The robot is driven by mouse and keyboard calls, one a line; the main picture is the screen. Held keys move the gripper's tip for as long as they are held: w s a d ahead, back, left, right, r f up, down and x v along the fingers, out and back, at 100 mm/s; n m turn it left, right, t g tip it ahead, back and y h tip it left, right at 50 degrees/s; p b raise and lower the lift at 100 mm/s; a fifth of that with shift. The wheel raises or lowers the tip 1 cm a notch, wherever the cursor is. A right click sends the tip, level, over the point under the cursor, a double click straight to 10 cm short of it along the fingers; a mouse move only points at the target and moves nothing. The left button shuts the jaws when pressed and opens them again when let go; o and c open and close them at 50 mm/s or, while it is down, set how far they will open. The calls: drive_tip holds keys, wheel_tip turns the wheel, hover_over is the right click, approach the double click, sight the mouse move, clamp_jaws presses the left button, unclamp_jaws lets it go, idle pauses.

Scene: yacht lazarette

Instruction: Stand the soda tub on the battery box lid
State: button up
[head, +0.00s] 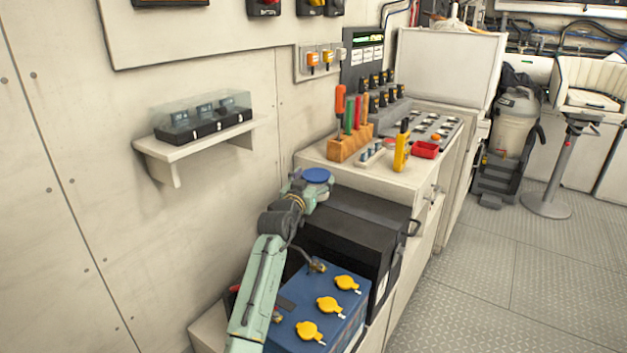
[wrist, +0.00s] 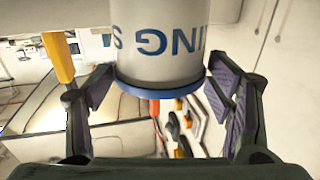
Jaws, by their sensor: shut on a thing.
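The soda tub, white with blue lettering and a blue lid, fills the upper middle of the wrist view (wrist: 160,45). In the head view only its blue lid (head: 317,175) shows clearly, facing up; its body is mostly hidden by my gripper. My gripper (head: 312,190) is shut on the tub, with a finger on each side in the wrist view (wrist: 160,88).
A blue battery (head: 335,290) with yellow caps sits in front of the black box, beside my arm. A wall shelf (head: 190,148) holds a clear-covered case.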

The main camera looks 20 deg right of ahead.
drive_tip(key=shift+f+b, duration=0.55)
drive_tip(key=o, duration=1.6)
drive_tip(key=shift+c, duration=0.2)
drive_tip(key=shift+f, duration=0.15)
drive_tip(key=v, duration=1.2)
